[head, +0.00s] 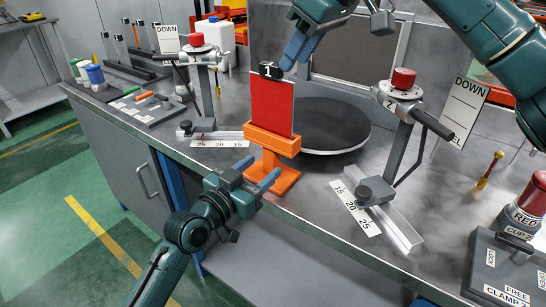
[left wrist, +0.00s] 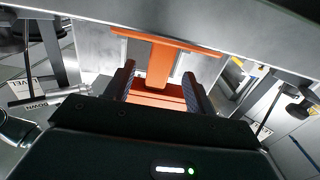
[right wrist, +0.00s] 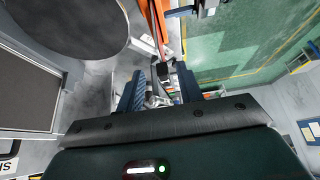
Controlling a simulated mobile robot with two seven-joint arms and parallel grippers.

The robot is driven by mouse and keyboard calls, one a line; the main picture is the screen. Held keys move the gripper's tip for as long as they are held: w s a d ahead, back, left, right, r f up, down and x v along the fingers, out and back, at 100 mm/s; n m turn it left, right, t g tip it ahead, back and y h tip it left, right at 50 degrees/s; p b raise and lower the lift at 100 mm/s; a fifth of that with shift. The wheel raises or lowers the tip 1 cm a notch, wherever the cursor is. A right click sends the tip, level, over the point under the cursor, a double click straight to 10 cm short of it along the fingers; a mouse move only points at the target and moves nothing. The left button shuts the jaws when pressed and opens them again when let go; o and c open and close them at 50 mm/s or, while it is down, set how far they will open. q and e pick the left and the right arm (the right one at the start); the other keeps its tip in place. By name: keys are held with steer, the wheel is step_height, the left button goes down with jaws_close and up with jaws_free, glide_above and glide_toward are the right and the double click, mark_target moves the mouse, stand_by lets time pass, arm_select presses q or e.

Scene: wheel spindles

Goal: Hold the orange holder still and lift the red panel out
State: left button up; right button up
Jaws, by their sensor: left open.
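The red panel (head: 271,108) stands upright in the orange holder (head: 272,141), with a black grip marked 1 (head: 270,71) on its top edge. The holder's wide foot (head: 272,178) rests near the bench's front edge. My left gripper (head: 258,171) is open, low in front of the holder. In the left wrist view its fingers (left wrist: 158,88) lie on either side of the orange post (left wrist: 158,68), with gaps showing. My right gripper (head: 293,50) is above and just right of the black grip. Its fingers (right wrist: 160,92) stand apart in the right wrist view; I see nothing clamped between them.
A dark round turntable (head: 325,126) lies right behind the holder. Clamp stands with red knobs stand left (head: 197,40) and right (head: 403,80), with scale strips at their feet. A grey block with labels (head: 505,265) is at the front right. Open floor lies left of the bench.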

mark_target(276, 155)
arm_select(q)
steer(key=x, duration=0.6)
steer(key=shift+w+d, duration=0.25)
steer(key=shift+c, duration=0.4)
jaws_close()
stand_by(0.5)
